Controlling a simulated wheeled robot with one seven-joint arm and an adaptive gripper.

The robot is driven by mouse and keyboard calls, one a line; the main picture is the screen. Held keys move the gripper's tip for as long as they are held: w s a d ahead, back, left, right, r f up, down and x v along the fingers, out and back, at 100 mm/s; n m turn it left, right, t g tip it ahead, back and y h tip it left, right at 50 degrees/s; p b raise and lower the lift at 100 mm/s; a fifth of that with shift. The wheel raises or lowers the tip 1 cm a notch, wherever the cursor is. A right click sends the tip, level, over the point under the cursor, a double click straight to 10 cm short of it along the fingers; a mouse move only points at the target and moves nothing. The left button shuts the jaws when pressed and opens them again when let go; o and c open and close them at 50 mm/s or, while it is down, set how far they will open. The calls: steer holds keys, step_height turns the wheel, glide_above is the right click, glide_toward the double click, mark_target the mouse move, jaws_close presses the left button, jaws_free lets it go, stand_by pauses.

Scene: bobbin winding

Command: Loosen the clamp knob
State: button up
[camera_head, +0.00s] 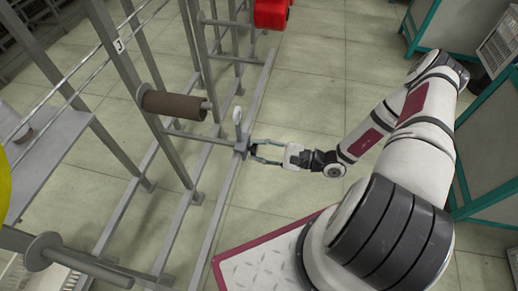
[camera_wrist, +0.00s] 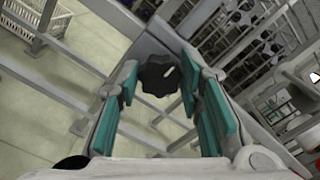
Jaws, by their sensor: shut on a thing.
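The clamp knob is a dark, lobed knob (camera_wrist: 157,74) at the upper middle of the wrist view, on a grey metal frame. My gripper is shut on the knob. Finger contact at the knob's edges is hard to make out.
A grey metal rack (camera_head: 115,70) fills the left, with a brown roll (camera_head: 175,105) on a spindle jutting toward the post. A grey flanged spool (camera_head: 45,251) is at lower left. A red object (camera_head: 270,13) stands at the back.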

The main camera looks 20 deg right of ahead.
stand_by(0.3)
steer(key=o, duration=1.2)
steer(key=shift+c, duration=0.2)
steer(key=shift+d, duration=0.1)
steer(key=v, duration=1.2)
